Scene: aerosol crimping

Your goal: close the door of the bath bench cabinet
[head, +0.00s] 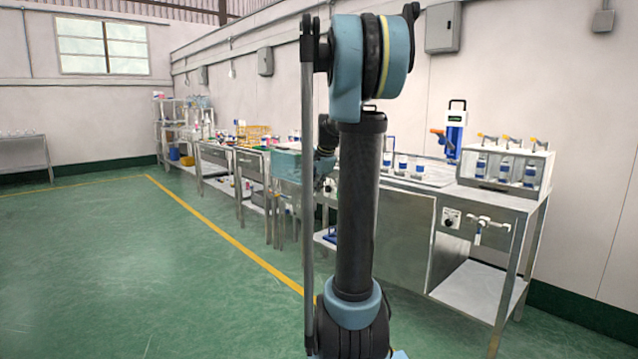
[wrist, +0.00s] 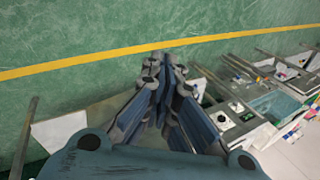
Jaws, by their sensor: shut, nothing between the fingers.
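In the head view, the bath bench (head: 510,200) stands at the right, with a metal top and a shelf below. A flat steel panel (head: 404,240), which looks like the cabinet door, shows under the top, right of my arm. Its left part is hidden by my arm, and I cannot tell how far it stands open. In the wrist view, my gripper (wrist: 163,58) is shut and empty, its fingertips near the yellow floor line in the picture. Grey metal surfaces show beside and behind the fingers; whether they touch is unclear.
On the bench stand a rack of bottles (head: 505,165) and a blue device (head: 455,130). A valve fitting (head: 480,222) sticks out at the front. Further benches (head: 245,165) run along the wall to the back. The green floor (head: 120,270) at the left is clear.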

